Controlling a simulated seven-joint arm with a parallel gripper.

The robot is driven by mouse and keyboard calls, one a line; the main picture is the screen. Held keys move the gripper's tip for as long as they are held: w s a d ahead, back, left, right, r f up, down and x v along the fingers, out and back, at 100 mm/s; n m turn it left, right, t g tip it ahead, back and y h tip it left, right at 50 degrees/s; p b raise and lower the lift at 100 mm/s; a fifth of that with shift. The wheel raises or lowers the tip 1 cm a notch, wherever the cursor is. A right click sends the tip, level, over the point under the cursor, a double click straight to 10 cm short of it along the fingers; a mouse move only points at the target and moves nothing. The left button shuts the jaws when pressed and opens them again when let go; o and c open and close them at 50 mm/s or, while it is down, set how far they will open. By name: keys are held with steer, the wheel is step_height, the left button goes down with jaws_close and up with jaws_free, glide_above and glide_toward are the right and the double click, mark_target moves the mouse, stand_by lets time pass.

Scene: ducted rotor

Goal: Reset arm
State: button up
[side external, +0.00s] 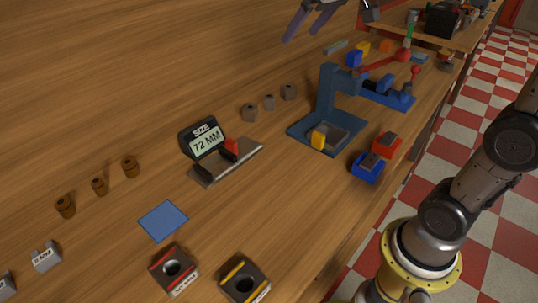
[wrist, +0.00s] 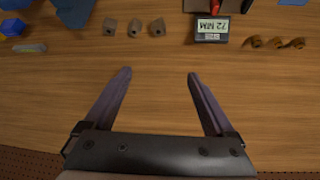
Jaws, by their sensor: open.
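My gripper (side external: 312,20) is at the top of the side external view, raised above the back of the wooden bench. In the wrist view my gripper (wrist: 159,75) has its two long fingers spread wide apart with nothing between them. Below it is bare wooden bench top (wrist: 160,110). My arm (side external: 470,185) rises from its yellow-ringed base at the lower right of the side external view. The stretch of arm between there and the gripper is mostly out of frame.
A gauge reading 72 MM (side external: 206,140) stands mid-bench, beside several small grey and brown parts. A blue press (side external: 330,110) stands right of it, with blue (side external: 367,168) and red (side external: 386,145) blocks nearby. A blue square (side external: 163,221) and two dark blocks lie in front.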

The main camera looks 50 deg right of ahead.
steer(key=s+a+f+n+y, duration=0.1)
steer(key=s+a+f, duration=0.15)
steer(key=s, duration=0.55)
steer(key=s+a+f+n, duration=0.1)
steer(key=s+a+f, duration=0.1)
steer(key=s+a, duration=0.35)
steer(key=s+d+f+g, duration=0.1)
steer(key=s+f, duration=0.8)
steer(key=shift+g, duration=0.3)
